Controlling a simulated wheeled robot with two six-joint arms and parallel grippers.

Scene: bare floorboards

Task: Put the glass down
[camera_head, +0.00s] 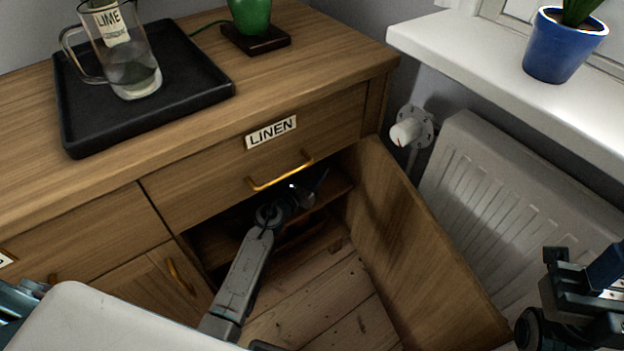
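A clear glass jug (128,62) with a handle and a paper label reading LIME stands upright on a black tray (190,98) on the sideboard; it holds a little pale liquid. No gripper is near it. My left gripper (304,192) reaches into the open cupboard under the LINEN drawer, just below the brass handle. It is dark and small there, with a pale glint beside it; I cannot tell whether it holds a glass. My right gripper (590,275) is at the lower right edge, partly cut off, in front of the radiator; no held object shows.
The cupboard door (415,255) stands wide open to the right of my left arm. A shelf (325,200) shows inside the cupboard. A blue plant pot (562,45) stands on the white sill above the radiator (490,185).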

